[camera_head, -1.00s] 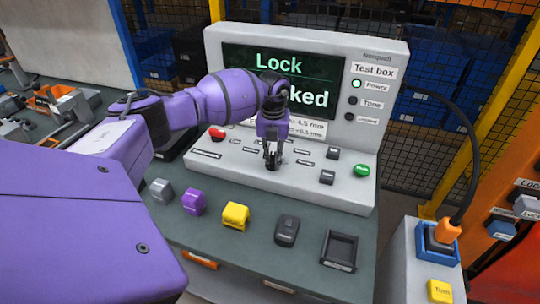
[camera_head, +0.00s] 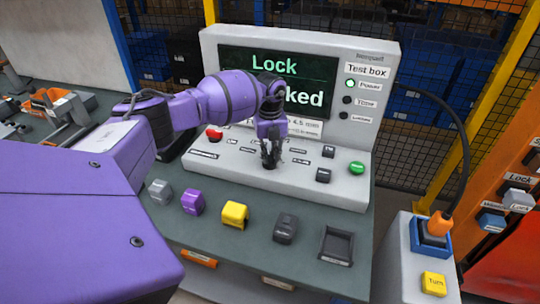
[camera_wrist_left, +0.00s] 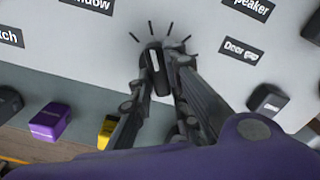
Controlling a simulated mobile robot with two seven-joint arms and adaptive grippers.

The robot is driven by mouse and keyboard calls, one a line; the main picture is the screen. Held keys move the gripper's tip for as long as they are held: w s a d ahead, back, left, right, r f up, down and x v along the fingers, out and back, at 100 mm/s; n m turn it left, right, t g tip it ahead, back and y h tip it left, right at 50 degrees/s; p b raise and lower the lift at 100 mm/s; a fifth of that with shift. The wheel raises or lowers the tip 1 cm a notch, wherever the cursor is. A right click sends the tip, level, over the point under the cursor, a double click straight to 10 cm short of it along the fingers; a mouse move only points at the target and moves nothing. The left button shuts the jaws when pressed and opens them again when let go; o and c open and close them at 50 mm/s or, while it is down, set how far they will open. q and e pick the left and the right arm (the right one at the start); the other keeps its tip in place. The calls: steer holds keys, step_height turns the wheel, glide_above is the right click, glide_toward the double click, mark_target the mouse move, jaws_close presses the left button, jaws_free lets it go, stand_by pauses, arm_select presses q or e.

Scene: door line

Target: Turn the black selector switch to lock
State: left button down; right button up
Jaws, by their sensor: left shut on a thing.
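The black selector switch (camera_wrist_left: 155,67) shows in the left wrist view, with a white pointer line on its top and tick marks fanned around it on the grey panel. The pointer lies nearly along the picture's upright, leaning slightly left. My left gripper (camera_wrist_left: 157,82) is shut on the switch, one finger on each side. In the head view my left gripper (camera_head: 269,160) is down on the sloped panel of the test box (camera_head: 335,180), and its fingers hide most of the switch. The screen (camera_head: 240,62) reads "Lock" above a word ending in "ked", partly covered by my arm.
A red button (camera_head: 214,133), a green button (camera_head: 356,168) and small black switches (camera_head: 323,175) sit on the panel. Grey, purple, yellow (camera_head: 235,214) and dark blocks stand on the bench in front. A cable plug (camera_head: 438,225) stands at the right.

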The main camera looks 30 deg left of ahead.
mark_target(270, 157)
arm_select(q)
steer(key=c, duration=1.7)
jaws_free()
steer(key=shift+r, duration=0.1)
step_height(270, 157, up, 12)
steer(key=shift+f, duration=0.1)
